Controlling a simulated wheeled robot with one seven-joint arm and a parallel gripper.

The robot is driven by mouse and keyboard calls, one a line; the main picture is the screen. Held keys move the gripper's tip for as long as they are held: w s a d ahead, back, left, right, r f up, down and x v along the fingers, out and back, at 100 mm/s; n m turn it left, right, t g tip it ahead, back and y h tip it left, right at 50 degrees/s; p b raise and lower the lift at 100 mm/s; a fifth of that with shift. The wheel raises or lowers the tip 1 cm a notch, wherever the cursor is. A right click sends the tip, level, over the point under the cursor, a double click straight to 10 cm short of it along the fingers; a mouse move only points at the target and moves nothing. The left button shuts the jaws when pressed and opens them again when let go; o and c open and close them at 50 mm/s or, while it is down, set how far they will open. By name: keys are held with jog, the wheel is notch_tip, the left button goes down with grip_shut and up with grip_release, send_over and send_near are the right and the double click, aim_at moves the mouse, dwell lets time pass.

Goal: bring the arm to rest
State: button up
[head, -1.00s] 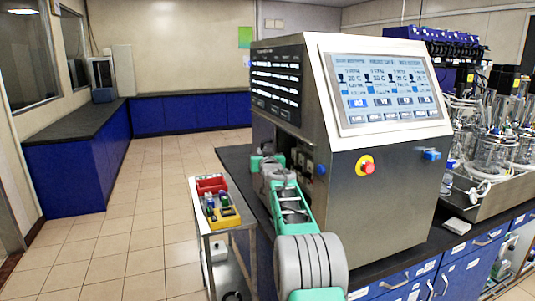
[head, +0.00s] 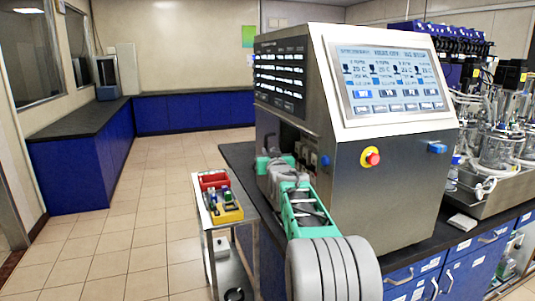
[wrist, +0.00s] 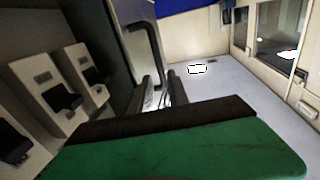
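My arm, with green and grey links, reaches forward in the head view along the left side of the steel console (head: 330,200). Its far end lies by the open bay in the console's side, and the fingers cannot be made out there. In the wrist view, my gripper (wrist: 163,92) shows two dark fingers beyond its green body. A narrow gap shows between them, and I see nothing clearly held.
A small trolley (head: 222,226) with a red bin (head: 212,180) and a yellow rack (head: 228,213) stands left of the arm. A dark bench (head: 240,158) carries the console. Glass bioreactor vessels (head: 495,150) are at right. Tiled floor (head: 110,245) at left is clear.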

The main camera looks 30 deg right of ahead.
jog(key=shift+s+a, duration=0.1)
jog(key=shift+s, duration=0.1)
jog(key=s+a+f+n+g+y+p, duration=0.1)
jog(key=s+a+f+g, duration=0.15)
jog(key=s+a, duration=0.3)
jog(key=s+a+f+g+y+p, duration=0.1)
jog(key=s+a+f+g+y, duration=0.1)
jog(key=s+a+f, duration=0.35)
jog(key=s+a+f+n+g+y, duration=0.1)
jog(key=s+a+f+g, duration=0.15)
jog(key=a, duration=0.55)
jog(key=s+a+f+g, duration=0.2)
jog(key=s+a+f, duration=0.1)
jog(key=s, duration=0.6)
jog(key=s+a+f+n+g+y+p, duration=0.1)
jog(key=s+a+f+g, duration=0.1)
jog(key=s+f, duration=0.3)
jog(key=s+a+f+n+g, duration=0.1)
jog(key=s+a+f, duration=0.3)
jog(key=s, duration=0.9)
jog(key=shift+s+a+g+y+p, duration=0.25)
jog(key=shift+a+g+y+p, duration=0.2)
jog(key=shift+g, duration=0.45)
jog(key=shift+d, duration=0.1)
